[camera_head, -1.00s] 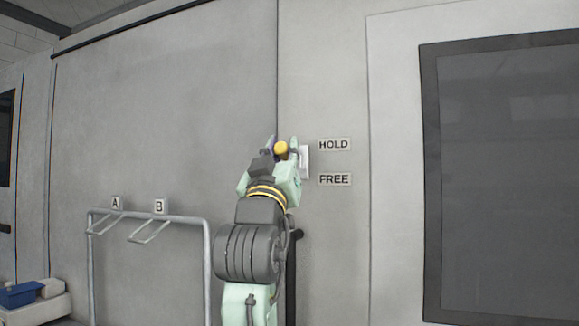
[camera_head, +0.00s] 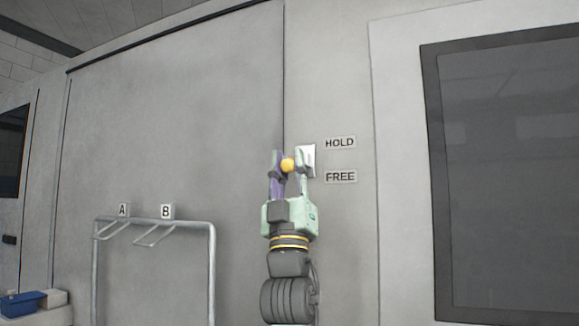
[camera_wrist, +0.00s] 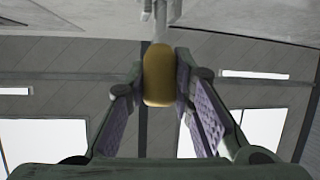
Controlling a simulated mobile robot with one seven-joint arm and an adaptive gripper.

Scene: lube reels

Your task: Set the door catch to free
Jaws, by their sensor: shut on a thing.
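The door catch has a yellow knob (camera_head: 287,165) beside a white plate (camera_head: 309,160) on the grey wall. The knob stands between the heights of the HOLD label (camera_head: 340,142) and the FREE label (camera_head: 341,177), somewhat nearer FREE. My gripper (camera_head: 288,157) reaches up from below, with a finger on each side of the knob, and is shut on it. In the wrist view the knob (camera_wrist: 158,75) sits between the fingers, with a pale grey stem (camera_wrist: 160,30) beyond it. My right finger hides part of the plate.
A rail frame (camera_head: 212,260) with hooks marked A (camera_head: 123,210) and B (camera_head: 167,211) stands at left. A blue bin (camera_head: 22,303) is at the lower left. A dark-framed window (camera_head: 432,190) is at right. The wall around the catch is clear.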

